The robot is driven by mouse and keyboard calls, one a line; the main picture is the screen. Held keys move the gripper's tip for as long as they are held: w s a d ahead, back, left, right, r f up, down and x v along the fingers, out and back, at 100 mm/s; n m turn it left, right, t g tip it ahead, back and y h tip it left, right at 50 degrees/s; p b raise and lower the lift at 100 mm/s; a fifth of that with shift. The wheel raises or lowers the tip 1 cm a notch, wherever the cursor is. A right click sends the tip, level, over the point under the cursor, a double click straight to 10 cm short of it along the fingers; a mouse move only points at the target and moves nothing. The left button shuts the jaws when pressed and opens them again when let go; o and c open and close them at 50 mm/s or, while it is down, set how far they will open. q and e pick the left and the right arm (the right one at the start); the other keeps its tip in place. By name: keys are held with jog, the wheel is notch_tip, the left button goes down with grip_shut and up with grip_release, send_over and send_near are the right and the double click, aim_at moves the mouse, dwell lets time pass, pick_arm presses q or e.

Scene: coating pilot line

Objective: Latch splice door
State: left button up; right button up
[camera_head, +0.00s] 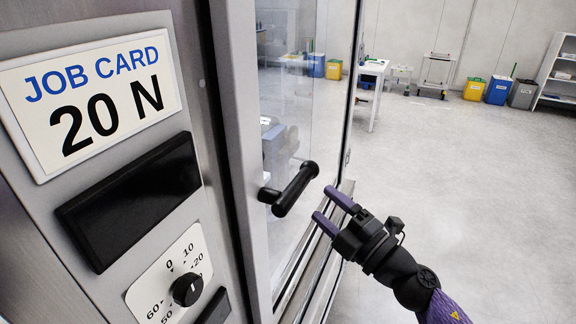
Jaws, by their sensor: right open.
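The splice door (238,130) is a glazed door in a grey metal frame, left of centre. It carries a black bar handle (294,188) that sticks out from the frame. I cannot tell whether the door is fully closed or latched. My right gripper (328,208) is open and empty, with its two purple-padded fingers pointing up and left toward the handle. The fingertips are just right of and below the handle and look apart from it. My left gripper is not in view.
The left panel has a job card (92,98) reading 20 N, a dark blank display (130,203) and a round knob (187,290) on a dial. Behind are a white table (374,68), bins (474,89) and a shelf (556,75). The floor on the right is clear.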

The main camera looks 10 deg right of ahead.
aim_at(299, 183)
jog(key=p+x, duration=0.1)
jog(key=x, duration=0.6)
jog(key=shift+w+a, duration=0.15)
jog(key=shift+w, duration=0.1)
grip_shut()
dwell(1.0)
